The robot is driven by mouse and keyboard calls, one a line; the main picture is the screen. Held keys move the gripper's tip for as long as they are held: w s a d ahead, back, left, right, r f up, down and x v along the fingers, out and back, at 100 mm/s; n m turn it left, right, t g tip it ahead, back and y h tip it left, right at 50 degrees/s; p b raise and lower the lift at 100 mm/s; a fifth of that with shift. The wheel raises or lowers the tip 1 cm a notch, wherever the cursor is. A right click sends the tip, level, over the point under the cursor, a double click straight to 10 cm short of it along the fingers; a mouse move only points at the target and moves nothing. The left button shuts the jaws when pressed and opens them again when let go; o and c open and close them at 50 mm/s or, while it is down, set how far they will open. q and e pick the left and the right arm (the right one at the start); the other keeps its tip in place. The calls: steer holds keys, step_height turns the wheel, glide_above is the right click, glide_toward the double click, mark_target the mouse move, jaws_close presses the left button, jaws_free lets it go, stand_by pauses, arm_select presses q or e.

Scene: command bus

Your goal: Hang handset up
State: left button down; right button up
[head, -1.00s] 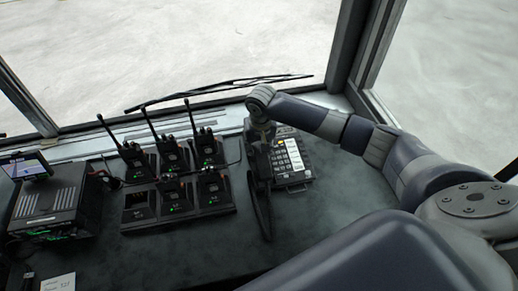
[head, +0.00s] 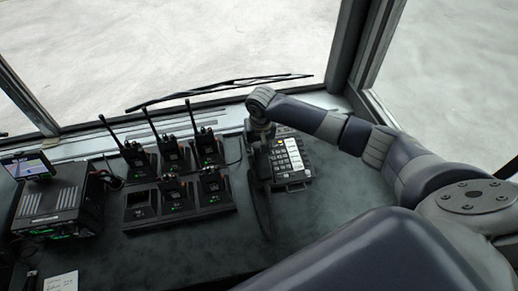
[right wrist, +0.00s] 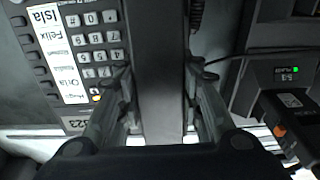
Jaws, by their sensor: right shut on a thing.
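The desk phone (head: 291,158), with light key labels and a keypad, sits on the dark dashboard below the windscreen. My right gripper (head: 262,138) reaches down at the phone's left side and is shut on the dark handset (head: 261,164). In the right wrist view the handset (right wrist: 160,70) is a dark upright bar between the two fingers (right wrist: 160,105), with the phone's keypad (right wrist: 97,50) just to its left. My left gripper is out of view.
A charger rack (head: 184,214) with several handheld radios stands left of the phone; its nearest radio (right wrist: 287,108) is close on the right in the wrist view. A black box (head: 52,203) with a small screen is farther left.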

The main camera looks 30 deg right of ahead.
steer(key=shift+p, duration=0.45)
stand_by(0.3)
steer(key=o, duration=1.2)
steer(key=r, duration=0.4)
steer(key=s+r, duration=0.1)
steer(key=r, duration=0.7)
steer(key=shift+s+a, duration=0.15)
steer(key=shift+s, duration=0.05)
steer(key=shift+f, duration=0.1)
